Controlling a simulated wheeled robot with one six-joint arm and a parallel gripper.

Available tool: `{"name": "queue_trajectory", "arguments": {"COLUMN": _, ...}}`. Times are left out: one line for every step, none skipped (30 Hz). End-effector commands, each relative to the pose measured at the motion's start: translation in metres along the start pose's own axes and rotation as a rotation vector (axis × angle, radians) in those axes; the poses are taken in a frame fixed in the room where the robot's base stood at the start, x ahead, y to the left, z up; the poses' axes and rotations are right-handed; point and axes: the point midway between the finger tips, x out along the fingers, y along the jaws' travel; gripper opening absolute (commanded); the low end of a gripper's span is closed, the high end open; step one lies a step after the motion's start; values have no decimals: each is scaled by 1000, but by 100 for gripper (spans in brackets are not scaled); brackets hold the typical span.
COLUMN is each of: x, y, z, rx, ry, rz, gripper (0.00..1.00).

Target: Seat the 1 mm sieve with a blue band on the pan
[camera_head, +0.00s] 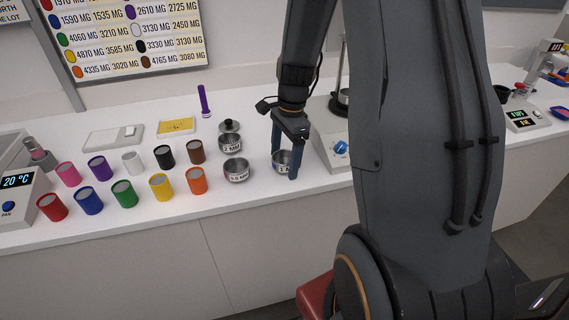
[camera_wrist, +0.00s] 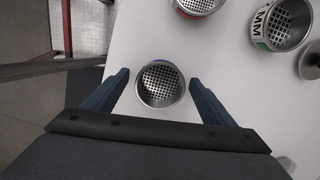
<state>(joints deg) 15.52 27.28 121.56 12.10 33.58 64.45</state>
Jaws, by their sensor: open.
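The 1 mm sieve (camera_head: 281,160) is a small steel cup on the white counter, its label partly hidden by a finger. In the wrist view the sieve (camera_wrist: 160,85) shows its perforated mesh from above; its band is not clear there. My gripper (camera_head: 285,164) is open with one finger on each side of the sieve, and the wrist view shows a gap at both sides.
The 2 mm sieve (camera_head: 230,144), a red-banded sieve (camera_head: 236,172) and a black-knobbed lid (camera_head: 229,126) stand close left of my gripper. Several coloured jars (camera_head: 124,194) stand farther left. The device with a blue knob (camera_head: 341,147) is close on the right. The counter's front edge is near.

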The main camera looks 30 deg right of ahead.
Motion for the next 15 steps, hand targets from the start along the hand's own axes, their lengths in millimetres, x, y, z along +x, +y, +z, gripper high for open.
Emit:
{"name": "queue_trajectory", "arguments": {"x": 0, "y": 0, "z": 0, "rx": 0, "ry": 0, "rz": 0, "gripper": 78}}
{"name": "queue_trajectory", "arguments": {"x": 0, "y": 0, "z": 0, "rx": 0, "ry": 0, "rz": 0, "gripper": 78}}
{"name": "queue_trajectory", "arguments": {"x": 0, "y": 0, "z": 0, "rx": 0, "ry": 0, "rz": 0, "gripper": 78}}
{"name": "queue_trajectory", "arguments": {"x": 0, "y": 0, "z": 0, "rx": 0, "ry": 0, "rz": 0, "gripper": 75}}
{"name": "queue_trajectory", "arguments": {"x": 0, "y": 0, "z": 0, "rx": 0, "ry": 0, "rz": 0, "gripper": 69}}
{"name": "queue_trajectory", "arguments": {"x": 0, "y": 0, "z": 0, "rx": 0, "ry": 0, "rz": 0, "gripper": 63}}
{"name": "queue_trajectory", "arguments": {"x": 0, "y": 0, "z": 0, "rx": 0, "ry": 0, "rz": 0, "gripper": 58}}
{"name": "queue_trajectory", "arguments": {"x": 0, "y": 0, "z": 0, "rx": 0, "ry": 0, "rz": 0, "gripper": 53}}
{"name": "queue_trajectory", "arguments": {"x": 0, "y": 0, "z": 0, "rx": 0, "ry": 0, "rz": 0, "gripper": 46}}
{"name": "queue_trajectory", "arguments": {"x": 0, "y": 0, "z": 0, "rx": 0, "ry": 0, "rz": 0, "gripper": 41}}
{"name": "queue_trajectory", "arguments": {"x": 0, "y": 0, "z": 0, "rx": 0, "ry": 0, "rz": 0, "gripper": 36}}
{"name": "queue_trajectory", "arguments": {"x": 0, "y": 0, "z": 0, "rx": 0, "ry": 0, "rz": 0, "gripper": 32}}
{"name": "queue_trajectory", "arguments": {"x": 0, "y": 0, "z": 0, "rx": 0, "ry": 0, "rz": 0, "gripper": 32}}
{"name": "queue_trajectory", "arguments": {"x": 0, "y": 0, "z": 0, "rx": 0, "ry": 0, "rz": 0, "gripper": 32}}
{"name": "queue_trajectory", "arguments": {"x": 0, "y": 0, "z": 0, "rx": 0, "ry": 0, "rz": 0, "gripper": 32}}
